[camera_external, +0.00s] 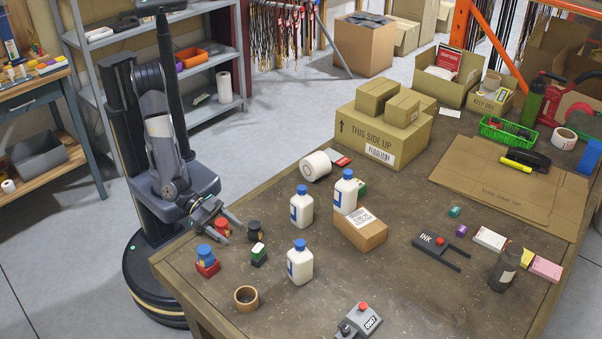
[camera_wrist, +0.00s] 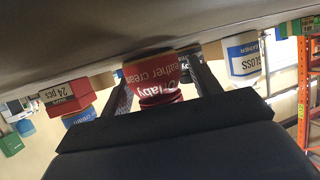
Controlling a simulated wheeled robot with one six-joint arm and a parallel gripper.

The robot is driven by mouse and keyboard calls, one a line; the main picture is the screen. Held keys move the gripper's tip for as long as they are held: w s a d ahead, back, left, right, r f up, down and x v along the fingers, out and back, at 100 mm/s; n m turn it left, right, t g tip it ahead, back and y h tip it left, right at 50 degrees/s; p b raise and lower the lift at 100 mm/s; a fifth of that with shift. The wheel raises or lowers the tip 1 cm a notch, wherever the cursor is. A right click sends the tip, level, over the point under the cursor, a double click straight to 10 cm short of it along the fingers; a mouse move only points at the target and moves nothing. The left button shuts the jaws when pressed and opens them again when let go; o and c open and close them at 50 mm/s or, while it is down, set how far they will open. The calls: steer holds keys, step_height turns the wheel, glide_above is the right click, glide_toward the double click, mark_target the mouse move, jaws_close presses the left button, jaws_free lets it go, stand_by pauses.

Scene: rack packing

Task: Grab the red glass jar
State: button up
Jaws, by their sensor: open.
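A red glass jar (camera_external: 221,226) stands near the table's left edge, partly hidden by my gripper (camera_external: 229,227). The wrist view is upside down and shows the jar (camera_wrist: 152,72) close up, with white lettering reading "leather cream". My gripper (camera_wrist: 160,78) is open, with one finger on each side of the jar. I cannot tell whether either finger touches it.
A black jar (camera_external: 254,231) stands just right of the red jar. A blue jar (camera_external: 206,252) sits on a red box (camera_external: 208,268).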

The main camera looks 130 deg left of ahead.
steer(key=shift+c, duration=0.3)
steer(key=c, duration=1)
